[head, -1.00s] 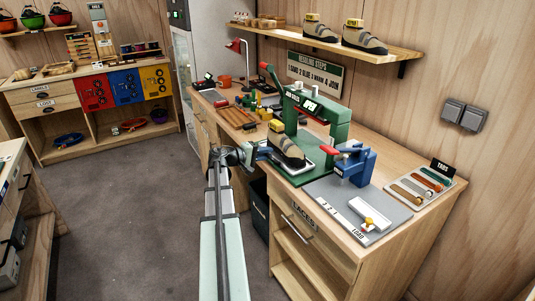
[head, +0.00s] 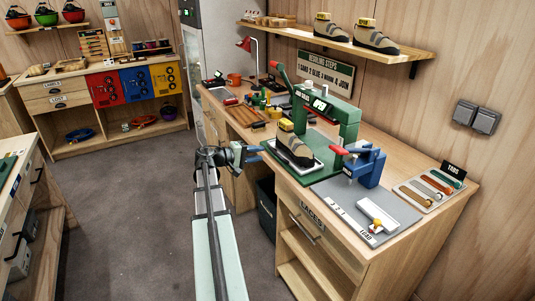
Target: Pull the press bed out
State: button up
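The green press (head: 347,127) stands on the bench, with a long lever on its left side. A dark and tan climbing shoe (head: 300,151) with a yellow tag stands on the pale press bed (head: 317,165), over the press's green base (head: 300,177). The shoe and bed sit forward of the press frame. My gripper (head: 249,152) is just left of the base's front-left edge. A small red part shows by its fingertips; I cannot tell whether it touches a handle. Whether the fingers are open or shut is too small to tell.
A blue clamp (head: 368,168) with a red handle stands right of the press on a grey board (head: 345,208). Tools crowd the bench behind the press. A dark bin (head: 266,209) is below the gripper. The floor to the left is clear.

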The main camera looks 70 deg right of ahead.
jog(key=v, duration=0.5)
jog(key=shift+w+a, duration=0.2)
jog(key=shift+w, duration=0.1)
dwell(0.4)
